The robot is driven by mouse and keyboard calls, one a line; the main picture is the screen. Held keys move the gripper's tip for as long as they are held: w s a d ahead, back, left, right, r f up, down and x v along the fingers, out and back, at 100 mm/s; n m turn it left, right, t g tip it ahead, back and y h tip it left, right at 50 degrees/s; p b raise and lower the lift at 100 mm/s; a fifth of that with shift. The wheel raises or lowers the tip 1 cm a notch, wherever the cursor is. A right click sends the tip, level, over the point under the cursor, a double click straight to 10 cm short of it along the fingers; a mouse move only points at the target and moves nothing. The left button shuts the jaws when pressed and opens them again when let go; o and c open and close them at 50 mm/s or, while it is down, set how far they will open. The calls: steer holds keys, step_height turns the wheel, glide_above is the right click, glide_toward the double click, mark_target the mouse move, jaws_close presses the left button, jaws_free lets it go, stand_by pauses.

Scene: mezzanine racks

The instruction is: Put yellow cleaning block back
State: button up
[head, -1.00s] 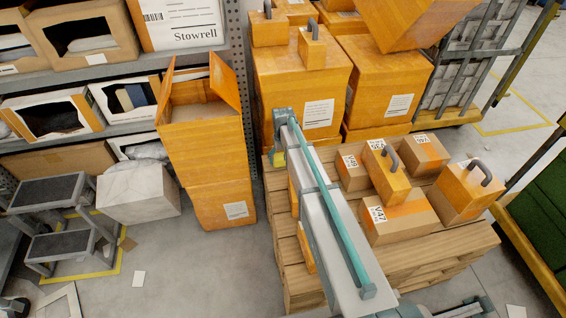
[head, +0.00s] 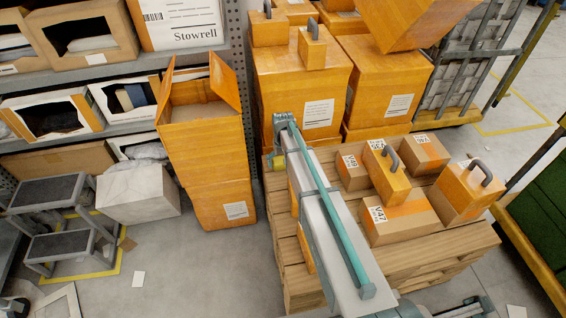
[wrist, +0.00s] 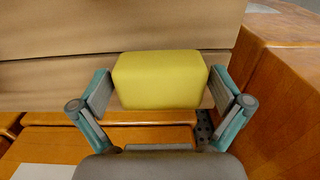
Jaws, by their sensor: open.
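The yellow cleaning block (wrist: 160,80) shows in the wrist view as a plain, rounded box shape in the upper middle. It lies against pale tan boards or panels; what bears it cannot be told. My gripper (wrist: 160,92) is open, with one finger to the left of the block and one to the right. The fingers appear apart from the block, with a narrow gap on each side.
A wooden pallet (head: 390,268) carries several small labelled cartons, including a V47 carton (head: 400,217). Large orange cartons (head: 305,95) stand behind my arm. An open orange carton (head: 203,125) tops a stack to the left.

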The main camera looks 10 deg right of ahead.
step_height(320, 180, up, 12)
steer(key=p, duration=0.1)
steer(key=shift+r, duration=0.15)
stand_by(0.3)
stand_by(0.3)
